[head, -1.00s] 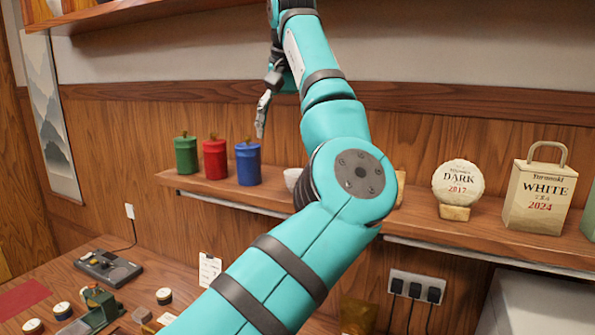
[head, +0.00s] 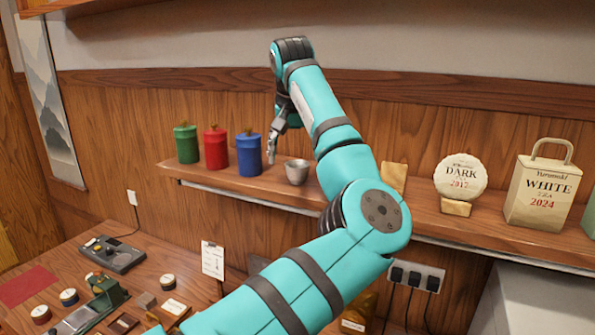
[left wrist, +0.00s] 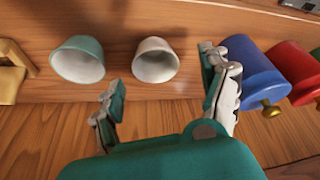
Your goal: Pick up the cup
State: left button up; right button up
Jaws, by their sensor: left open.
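A small pale grey cup (head: 297,172) stands on the wooden wall shelf, just right of my left gripper (head: 271,150). In the left wrist view the pale cup (left wrist: 156,62) appears beyond and between the spread fingers of the left gripper (left wrist: 160,82), with no visible contact. A teal cup (left wrist: 80,60) is beside it to the left in that view; the arm hides it in the head view. The left gripper is open and empty. My right gripper is out of view.
Blue (head: 249,154), red (head: 215,149) and green (head: 186,144) canisters stand close left of the gripper on the shelf (head: 225,184). A round DARK tea cake (head: 459,177) and a WHITE bag (head: 541,190) stand farther right. Small items crowd the table below.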

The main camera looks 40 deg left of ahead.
aim_at(298, 166)
pick_arm(q)
jog(key=p+x, duration=0.2)
jog(key=x, duration=0.2)
jog(key=shift+w+d+f+p, duration=0.1)
jog(key=shift+d+f+p, duration=0.2)
jog(key=shift+p, duration=0.1)
jog(key=shift+w+a+f, duration=0.1)
jog(key=shift+a+f, duration=0.05)
jog(key=shift+f, duration=0.2)
jog(key=shift+r, duration=0.1)
jog(key=shift+c, duration=0.5)
jog(key=c, duration=1.2)
